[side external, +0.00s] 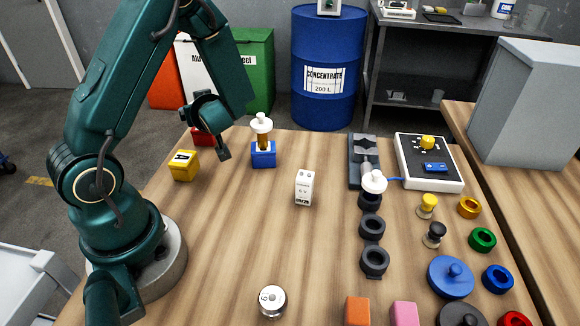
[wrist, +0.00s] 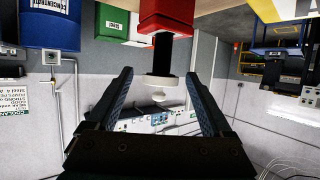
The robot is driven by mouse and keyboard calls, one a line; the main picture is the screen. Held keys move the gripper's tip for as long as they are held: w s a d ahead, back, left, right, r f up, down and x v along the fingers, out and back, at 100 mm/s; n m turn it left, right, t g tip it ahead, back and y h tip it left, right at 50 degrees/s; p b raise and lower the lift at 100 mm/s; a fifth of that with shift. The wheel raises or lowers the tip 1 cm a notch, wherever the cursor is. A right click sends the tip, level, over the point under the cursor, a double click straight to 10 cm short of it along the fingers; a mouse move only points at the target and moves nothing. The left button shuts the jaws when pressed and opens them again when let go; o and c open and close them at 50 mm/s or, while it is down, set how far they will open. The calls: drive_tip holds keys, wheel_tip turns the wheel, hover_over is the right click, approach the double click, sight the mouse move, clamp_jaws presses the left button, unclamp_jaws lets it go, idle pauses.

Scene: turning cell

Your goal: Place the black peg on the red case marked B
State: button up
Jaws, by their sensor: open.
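The red case (wrist: 166,14) shows at the top of the upside-down wrist view. The black peg (wrist: 162,55) stands on it, with a white flange and knob (wrist: 160,80) at its free end. In the side view the red case (side external: 203,137) is partly hidden behind my gripper (side external: 222,152), and the peg is hidden. My gripper is open; in the wrist view its fingers (wrist: 158,82) lie on either side of the white end, with gaps on both sides. The letter on the red case does not show.
A blue case (side external: 263,159) holds a brown peg with a white knob. A yellow case (side external: 185,171) is at the left, near my gripper. A white battery-like block (side external: 304,188) stands mid-table. The vise (side external: 363,150) and several rings are to the right.

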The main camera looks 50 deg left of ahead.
drive_tip(key=s+d+r+m+g+h, duration=0.1)
drive_tip(key=s+d+r+m+h, duration=0.2)
drive_tip(key=d, duration=0.5)
drive_tip(key=s+d+m+g+h, duration=0.1)
drive_tip(key=s+d+m+h, duration=0.25)
drive_tip(key=s+d, duration=0.35)
drive_tip(key=w+d+r+m+t+h, duration=0.1)
drive_tip(key=d+r+m+t+h, duration=0.1)
drive_tip(key=d, duration=0.4)
drive_tip(key=w+d+r+m+t+h, duration=0.2)
drive_tip(key=d+r+m+t+h, duration=0.1)
drive_tip(key=d+m, duration=0.3)
drive_tip(key=shift+d+r+m+h, duration=0.2)
drive_tip(key=shift+d+m+h, duration=0.1)
drive_tip(key=shift+m+h, duration=0.45)
